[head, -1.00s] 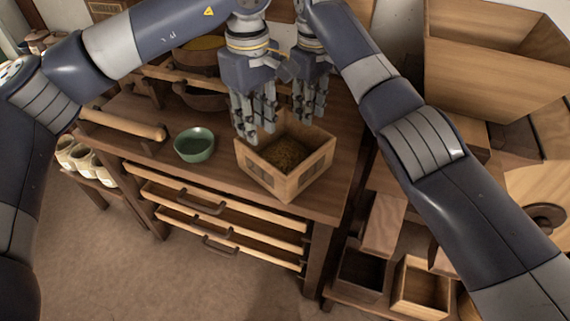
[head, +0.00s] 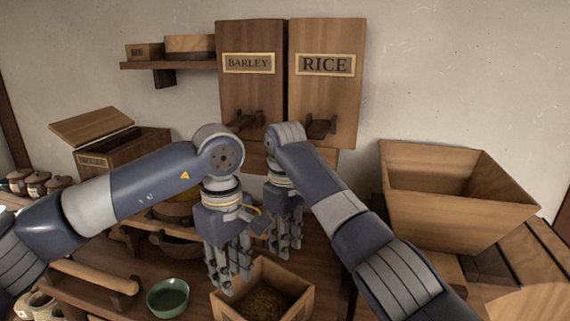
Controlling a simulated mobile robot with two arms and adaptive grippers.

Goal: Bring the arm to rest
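My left gripper (head: 229,268) points down with its fingers apart and empty, just above the left back side of an open wooden box (head: 300,304) holding grainy brown contents. My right gripper (head: 284,238) also points down, fingers apart and empty, behind the box and close beside the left gripper. Both arms are bent at the elbow and reach over the wooden table (head: 130,285).
A green bowl (head: 167,298) stands left of the box, near a wooden rolling pin (head: 95,276). Bins labelled barley (head: 250,90) and rice (head: 326,85) hang on the back wall. A large wooden hopper (head: 455,220) stands at right, close to my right arm.

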